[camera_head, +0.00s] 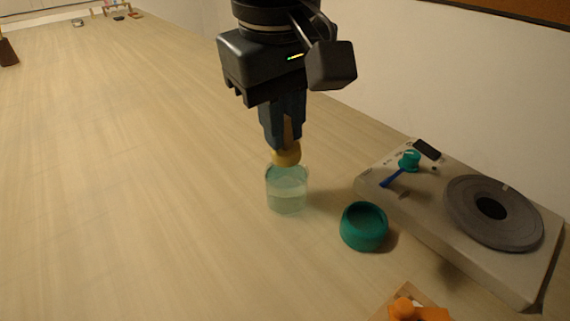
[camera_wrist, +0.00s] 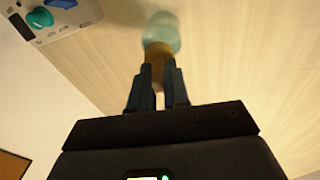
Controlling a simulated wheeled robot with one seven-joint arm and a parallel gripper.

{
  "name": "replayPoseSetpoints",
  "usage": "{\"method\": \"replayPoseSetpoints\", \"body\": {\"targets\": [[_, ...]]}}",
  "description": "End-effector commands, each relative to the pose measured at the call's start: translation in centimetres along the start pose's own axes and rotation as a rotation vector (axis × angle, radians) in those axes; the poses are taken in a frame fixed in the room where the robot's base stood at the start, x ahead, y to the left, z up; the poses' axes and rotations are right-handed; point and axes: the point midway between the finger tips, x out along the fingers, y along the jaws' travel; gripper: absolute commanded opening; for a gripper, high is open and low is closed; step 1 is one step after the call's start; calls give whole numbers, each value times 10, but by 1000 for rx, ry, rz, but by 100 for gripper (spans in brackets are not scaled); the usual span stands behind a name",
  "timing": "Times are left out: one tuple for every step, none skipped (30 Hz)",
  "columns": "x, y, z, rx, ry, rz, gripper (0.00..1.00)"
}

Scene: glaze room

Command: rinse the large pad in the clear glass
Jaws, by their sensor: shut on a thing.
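My gripper (camera_head: 284,138) is shut on the handle of the large pad (camera_head: 287,156), a yellowish rounded head pointing down. The pad is at the mouth of the clear glass (camera_head: 287,194), which stands upright on the table and holds pale greenish liquid. I cannot tell whether the pad's lower edge is inside the rim or just above it. In the wrist view, the pad (camera_wrist: 157,50) shows beyond the fingertips, with the glass (camera_wrist: 162,28) behind it. The fingers hide most of the handle.
A teal round bowl (camera_head: 364,227) stands right of the glass. A grey device with a dark turntable disc (camera_head: 494,212), a teal knob (camera_head: 409,160) and a blue lever (camera_head: 392,177) is farther right. An orange object (camera_head: 412,310) lies at the front edge. The table left of the glass is clear.

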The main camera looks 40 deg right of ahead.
Motion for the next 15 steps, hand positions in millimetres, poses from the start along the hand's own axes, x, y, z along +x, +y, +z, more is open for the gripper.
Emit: {"method": "replayPoseSetpoints", "body": {"targets": [[-1, 0, 0, 0, 0, 0, 0], [-2, 0, 0, 0, 1, 0, 0], [-4, 0, -1, 0, 1, 0, 0], [-6, 1, -1, 0, 1, 0, 0], [-8, 1, -1, 0, 1, 0, 0], [-11, 1, -2, 0, 1, 1, 0], [-13, 2, -2, 0, 2, 1, 0], [-16, 2, -2, 0, 1, 1, 0], [-19, 2, -2, 0, 1, 0, 0], [-22, 3, -3, 0, 1, 0, 0], [-24, 3, -3, 0, 2, 1, 0], [-27, 3, -4, 0, 2, 1, 0], [-30, 4, -4, 0, 2, 1, 0], [-31, 4, -4, 0, 2, 1, 0], [-33, 4, -4, 0, 1, 1, 0]]}}
